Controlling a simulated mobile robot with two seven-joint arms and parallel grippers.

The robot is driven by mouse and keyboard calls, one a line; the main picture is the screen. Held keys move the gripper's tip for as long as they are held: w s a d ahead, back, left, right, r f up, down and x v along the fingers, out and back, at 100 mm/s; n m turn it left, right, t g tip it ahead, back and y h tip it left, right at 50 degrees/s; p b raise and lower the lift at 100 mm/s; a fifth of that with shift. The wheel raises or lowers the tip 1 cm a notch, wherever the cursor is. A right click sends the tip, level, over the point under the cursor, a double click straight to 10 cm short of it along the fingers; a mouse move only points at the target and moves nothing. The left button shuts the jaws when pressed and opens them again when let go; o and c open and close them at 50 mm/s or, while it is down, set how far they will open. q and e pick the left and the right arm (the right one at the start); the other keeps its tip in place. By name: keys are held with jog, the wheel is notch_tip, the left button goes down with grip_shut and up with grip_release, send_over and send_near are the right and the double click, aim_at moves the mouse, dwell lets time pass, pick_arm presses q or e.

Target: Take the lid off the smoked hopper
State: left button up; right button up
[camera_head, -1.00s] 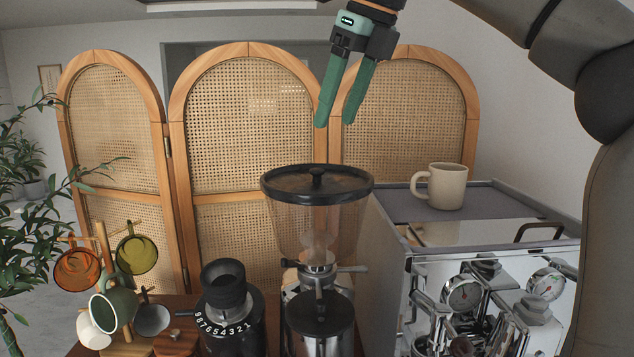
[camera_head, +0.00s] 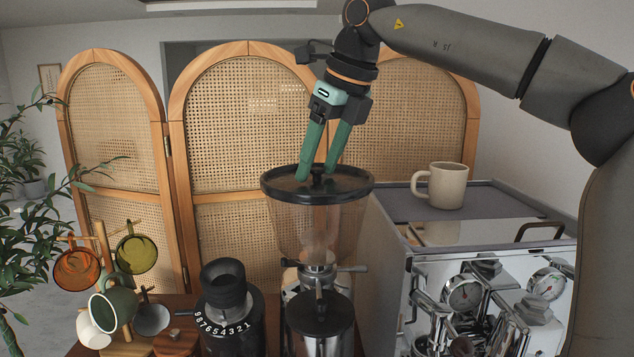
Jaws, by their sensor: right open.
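The smoked hopper (camera_head: 318,235) is a see-through brownish cone on top of the grinder. Its round lid (camera_head: 347,184) has a black rim and a small dark knob (camera_head: 317,171) at the middle, and sits on the hopper. My right gripper (camera_head: 316,176) points down at the lid, with its two green fingers open and one on either side of the knob in the picture. The fingers partly hide the knob, and I cannot tell whether they touch it. My left gripper is not in view.
A beige mug (camera_head: 441,186) stands on the espresso machine (camera_head: 490,206) at right. A black numbered grinder (camera_head: 232,312) and a rack of cups (camera_head: 107,260) stand at left. A cane folding screen (camera_head: 250,130) is behind.

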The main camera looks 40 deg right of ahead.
aim_at(319, 169)
grip_shut()
dwell(0.3)
jog(key=shift+r, duration=0.15)
dwell(0.3)
notch_tip(319, 169, up, 10)
jog(key=shift+f, duration=0.2)
dwell(0.6)
